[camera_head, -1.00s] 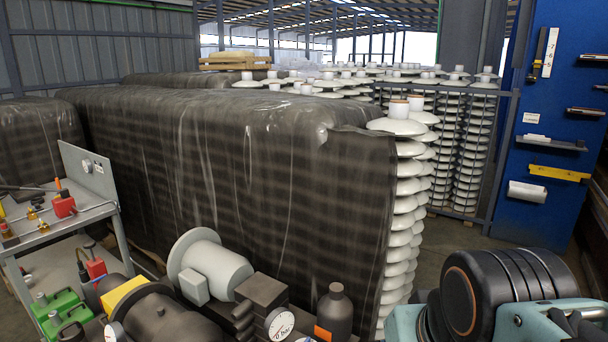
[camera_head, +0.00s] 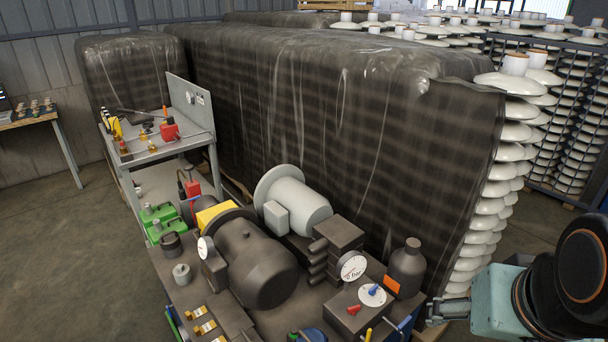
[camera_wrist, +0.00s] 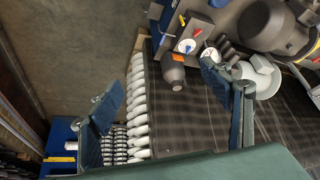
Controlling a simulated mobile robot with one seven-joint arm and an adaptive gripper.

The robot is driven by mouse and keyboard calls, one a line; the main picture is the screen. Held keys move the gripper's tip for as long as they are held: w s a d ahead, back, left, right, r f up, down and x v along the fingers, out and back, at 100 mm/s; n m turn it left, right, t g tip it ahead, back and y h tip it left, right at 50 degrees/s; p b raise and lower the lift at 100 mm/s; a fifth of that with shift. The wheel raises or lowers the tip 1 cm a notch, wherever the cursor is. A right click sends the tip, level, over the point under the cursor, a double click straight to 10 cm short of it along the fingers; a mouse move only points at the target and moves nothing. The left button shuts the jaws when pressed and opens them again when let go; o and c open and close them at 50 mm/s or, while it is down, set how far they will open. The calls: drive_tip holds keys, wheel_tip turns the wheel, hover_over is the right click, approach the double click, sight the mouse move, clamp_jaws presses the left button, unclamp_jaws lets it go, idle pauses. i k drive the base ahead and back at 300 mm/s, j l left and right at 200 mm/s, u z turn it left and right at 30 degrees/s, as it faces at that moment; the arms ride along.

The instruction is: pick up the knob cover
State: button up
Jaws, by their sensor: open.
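I cannot tell for sure which part is the knob cover. A dark control box on the workbench carries a blue knob (camera_head: 373,291) on a white round plate and a red knob (camera_head: 354,309). In the wrist view the white plate (camera_wrist: 187,46) and the red knob (camera_wrist: 182,20) show near the top, beyond the fingers. My gripper (camera_head: 446,310) is at the lower right in the head view, to the right of the box and apart from it. In the wrist view my gripper (camera_wrist: 162,92) has its two fingers wide apart, with nothing between them.
A dark bottle (camera_head: 407,268) and a gauge (camera_head: 352,267) stand close to the box. A dark motor (camera_head: 255,266) and a grey motor (camera_head: 297,207) are to the left. Wrapped insulator stacks (camera_head: 340,120) rise behind the bench. Open floor (camera_head: 60,230) lies left.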

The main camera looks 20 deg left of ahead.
sight(181, 272)
drive_tip(key=u, duration=1.75)
drive_tip(key=k+j, duration=0.1)
drive_tip(key=j, duration=0.35)
drive_tip(key=k+j+z, duration=0.1)
drive_tip(key=j, duration=0.35)
drive_tip(key=k+j+z, duration=0.1)
drive_tip(key=j, duration=0.35)
drive_tip(key=j+z, duration=0.25)
drive_tip(key=j, duration=0.55)
drive_tip(key=i+j+z, duration=0.15)
drive_tip(key=j, duration=0.25)
drive_tip(key=j+z, duration=0.15)
drive_tip(key=j, duration=0.25)
drive_tip(key=i+j+z, duration=0.15)
drive_tip(key=j, duration=0.2)
drive_tip(key=i+j+z, duration=0.15)
drive_tip(key=j, duration=0.25)
drive_tip(key=i, duration=0.1)
